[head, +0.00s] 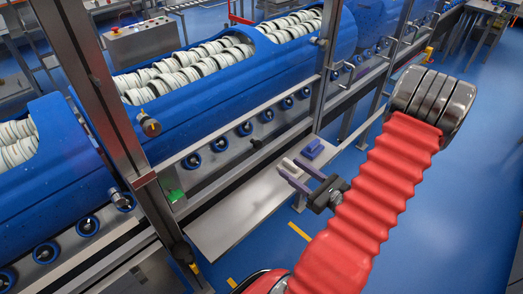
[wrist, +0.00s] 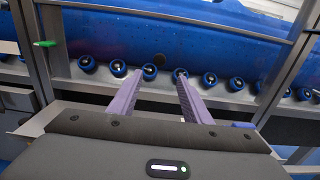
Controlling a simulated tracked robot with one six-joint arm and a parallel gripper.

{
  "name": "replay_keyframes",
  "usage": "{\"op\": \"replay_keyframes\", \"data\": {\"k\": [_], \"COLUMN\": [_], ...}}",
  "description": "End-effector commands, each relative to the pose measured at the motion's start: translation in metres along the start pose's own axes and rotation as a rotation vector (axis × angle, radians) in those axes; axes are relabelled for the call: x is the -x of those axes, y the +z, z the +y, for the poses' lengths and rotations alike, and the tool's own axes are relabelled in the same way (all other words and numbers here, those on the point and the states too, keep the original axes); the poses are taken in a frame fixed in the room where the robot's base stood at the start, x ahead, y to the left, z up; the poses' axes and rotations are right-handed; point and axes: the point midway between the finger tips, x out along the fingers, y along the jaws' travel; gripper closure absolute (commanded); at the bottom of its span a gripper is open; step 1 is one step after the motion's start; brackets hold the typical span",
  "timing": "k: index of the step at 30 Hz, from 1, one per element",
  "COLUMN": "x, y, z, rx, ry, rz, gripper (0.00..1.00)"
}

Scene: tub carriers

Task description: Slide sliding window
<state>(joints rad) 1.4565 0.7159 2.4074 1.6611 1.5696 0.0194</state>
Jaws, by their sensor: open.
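A metal frame (head: 113,125) with upright posts and rails stands in front of the blue machine. Part of it also shows at the left of the wrist view (wrist: 34,70). I cannot clearly make out a sliding window pane or its handle in this frame. A small green piece (head: 174,195) sits low beside the left post and also shows at the upper left of the wrist view (wrist: 44,43). My gripper (head: 285,168) is open, with its purple fingers above the metal shelf. In the wrist view the fingers (wrist: 158,80) point toward the rollers with nothing between them.
The blue tub machine (head: 190,110) holds many white rings, with a row of blue rollers (head: 245,129) below. A blue block (head: 313,148) lies on the shelf (head: 235,215) near my gripper. A control box (head: 140,40) stands behind. Blue floor is clear at the right.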

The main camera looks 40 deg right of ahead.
Motion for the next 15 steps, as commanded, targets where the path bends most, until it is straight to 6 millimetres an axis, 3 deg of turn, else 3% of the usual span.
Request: {"op": "replay_keyframes", "data": {"k": [8, 15], "x": [-0.005, -0.024], "y": [0.0, 0.0], "z": [0.001, 0.001], "rx": [0.001, 0.002], "ry": [0.003, 0.006], "rz": [0.0, 0.001], "gripper": [0.56, 0.56]}}
